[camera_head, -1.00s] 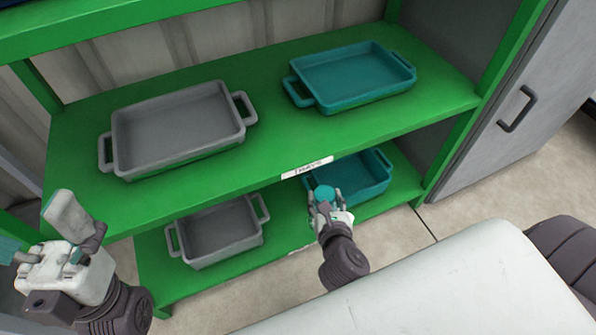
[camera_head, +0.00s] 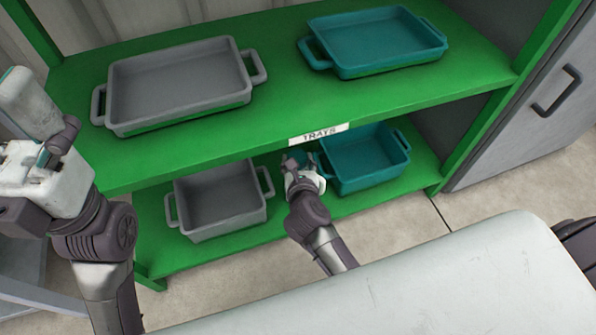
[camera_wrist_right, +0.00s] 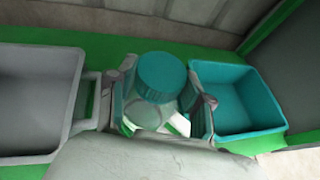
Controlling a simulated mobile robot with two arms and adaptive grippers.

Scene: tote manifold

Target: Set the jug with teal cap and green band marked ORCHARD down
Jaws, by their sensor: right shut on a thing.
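The jug with the teal cap (camera_wrist_right: 161,77) is between the fingers of my right gripper (camera_wrist_right: 160,108) in the right wrist view. In the head view my right gripper (camera_head: 302,178) is shut on the jug, whose teal cap (camera_head: 295,158) shows just under the upper shelf's front edge. They are at the lower green shelf, between the grey bin and the teal bin. Whether the jug's base touches the shelf is hidden. My left gripper (camera_head: 40,135) is raised at the left; its fingers are unclear.
On the lower shelf a grey bin (camera_head: 220,222) stands left of the jug and a teal bin (camera_head: 365,183) close on its right. The upper shelf (camera_head: 280,95) above holds a grey tray (camera_head: 130,125) and a teal tray (camera_head: 375,70). A TRAYS label (camera_head: 319,134) is on its edge.

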